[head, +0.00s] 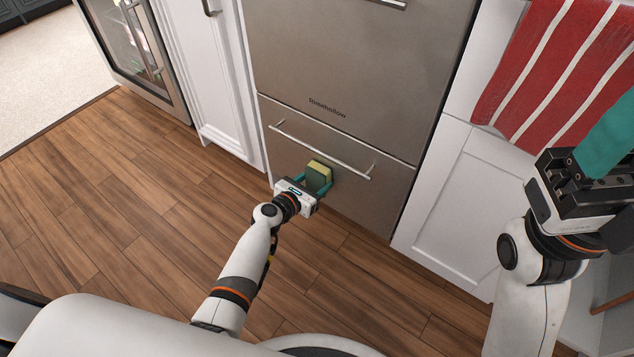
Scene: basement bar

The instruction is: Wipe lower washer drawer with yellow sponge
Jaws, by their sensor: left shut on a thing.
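The lower washer drawer (375,205) is a brushed steel front with a long bar handle (322,149), and it looks closed. My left gripper (316,184) is low in front of it, just below the handle. It is shut on the yellow sponge (319,169), which has a yellow top and a darker green face. The sponge is at or very near the drawer front; I cannot tell whether it touches. My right gripper (603,160) is at the right edge, in front of the towel, with teal fingers partly cut off by the frame.
The upper steel drawer (350,60) is above. White cabinets stand on both sides (462,200). A red towel with white stripes (560,70) hangs at upper right. A glass-door fridge (140,45) is at upper left. The wood floor (120,220) at left is clear.

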